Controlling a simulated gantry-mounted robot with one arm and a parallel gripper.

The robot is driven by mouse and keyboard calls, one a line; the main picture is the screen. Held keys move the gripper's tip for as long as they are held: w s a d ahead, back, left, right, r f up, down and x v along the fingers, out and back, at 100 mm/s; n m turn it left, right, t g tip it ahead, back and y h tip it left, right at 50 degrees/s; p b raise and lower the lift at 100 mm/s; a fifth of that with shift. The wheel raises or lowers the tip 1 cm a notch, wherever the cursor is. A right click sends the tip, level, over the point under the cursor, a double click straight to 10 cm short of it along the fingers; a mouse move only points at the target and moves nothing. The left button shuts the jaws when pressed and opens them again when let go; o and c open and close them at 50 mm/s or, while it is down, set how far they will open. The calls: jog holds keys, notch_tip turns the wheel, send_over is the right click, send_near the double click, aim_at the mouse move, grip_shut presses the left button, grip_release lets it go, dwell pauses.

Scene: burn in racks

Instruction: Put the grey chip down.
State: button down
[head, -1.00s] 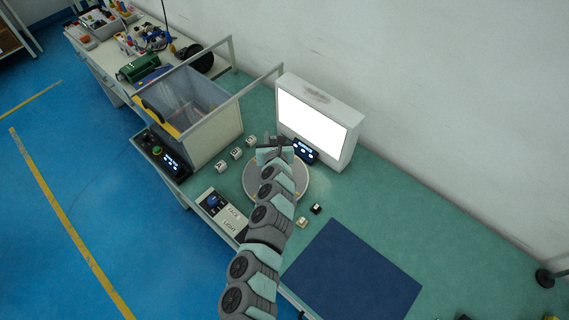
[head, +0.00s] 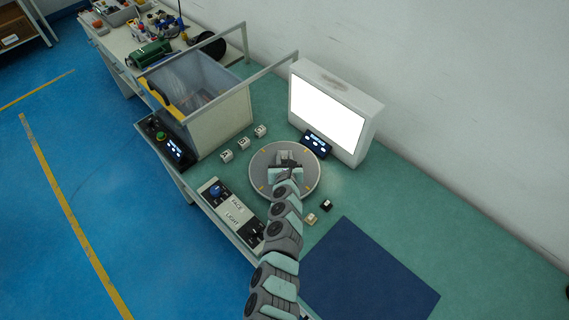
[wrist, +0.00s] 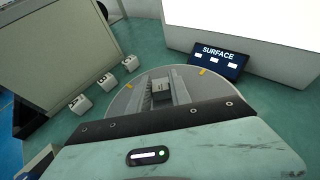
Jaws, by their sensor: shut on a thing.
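My gripper (wrist: 162,98) is shut on the grey chip (wrist: 162,86), a small grey block between the fingers in the wrist view. In the head view my gripper (head: 286,160) is over the round grey plate (head: 263,183), which has yellow marks near its rim. The plate (wrist: 118,104) also shows behind the fingers in the wrist view. I cannot tell whether the chip touches the plate. The chip's lower part is hard to make out.
A bright white light box (head: 370,112) and a dark SURFACE display (head: 316,143) stand behind the plate. White lettered cubes (head: 242,143) lie to the left, near a bin (head: 225,122). A black cube (head: 327,205), cream cube (head: 311,219) and blue mat (head: 375,275) are right.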

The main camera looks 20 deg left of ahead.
notch_tip(320, 180, down, 2)
jog(key=shift+s+f+b, duration=0.1)
jog(key=shift+f+b, duration=0.1)
jog(key=shift+b, duration=0.3)
jog(key=shift+r, duration=0.15)
jog(key=c, duration=1.2)
grip_release()
jog(key=shift+s+d+r+p, duration=0.1)
jog(key=shift+r+p, duration=0.1)
jog(key=shift+p, duration=0.15)
jog(key=p+v, duration=0.2)
jog(key=v, duration=0.9)
jog(key=shift+f+p, duration=0.1)
jog(key=shift+p, duration=0.2)
jog(key=shift+s+d, duration=0.15)
jog(key=shift+s, duration=0.05)
